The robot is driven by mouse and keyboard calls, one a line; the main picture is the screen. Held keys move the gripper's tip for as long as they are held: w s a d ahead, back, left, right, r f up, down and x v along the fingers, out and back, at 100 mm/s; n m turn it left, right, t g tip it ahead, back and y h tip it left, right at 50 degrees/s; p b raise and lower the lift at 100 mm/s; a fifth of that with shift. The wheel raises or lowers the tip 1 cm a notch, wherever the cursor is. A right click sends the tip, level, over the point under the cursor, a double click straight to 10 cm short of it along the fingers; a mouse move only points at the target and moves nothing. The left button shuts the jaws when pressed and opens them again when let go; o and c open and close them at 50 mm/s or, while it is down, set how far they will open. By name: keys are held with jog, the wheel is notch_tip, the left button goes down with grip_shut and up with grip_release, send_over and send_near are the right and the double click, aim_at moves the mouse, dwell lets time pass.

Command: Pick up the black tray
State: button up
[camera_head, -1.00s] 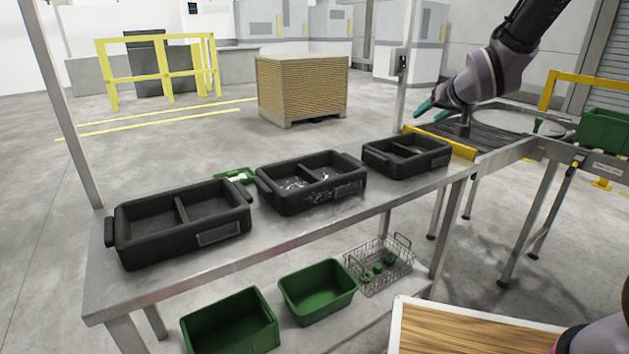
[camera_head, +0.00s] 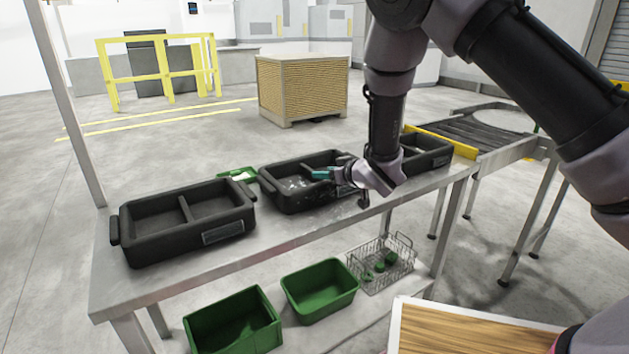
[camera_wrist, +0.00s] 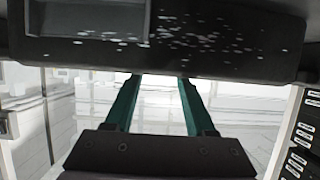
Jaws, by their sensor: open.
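Three black two-compartment trays stand in a row on the grey metal table: a left tray (camera_head: 150,220), a middle tray (camera_head: 283,201) with pale specks in it, and a right tray (camera_head: 440,160). My gripper (camera_head: 322,174) has teal fingers and is over the right part of the middle tray, partly hiding it. In the wrist view the two teal fingers (camera_wrist: 158,80) are apart with nothing between them. A black tray side with white specks (camera_wrist: 200,45) fills the top of that view, just beyond the fingertips. I cannot tell whether they touch it.
The table (camera_head: 200,272) has a bare front strip. A small green tray (camera_head: 238,174) lies behind the trays. Two green bins (camera_head: 320,290) and a wire basket (camera_head: 385,270) are on the lower shelf. A roller conveyor (camera_head: 480,132) is at the right.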

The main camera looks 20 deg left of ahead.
jog(key=shift+x, duration=2.75)
jog(key=shift+d+f, duration=0.1)
jog(key=shift+f, duration=0.05)
grip_shut()
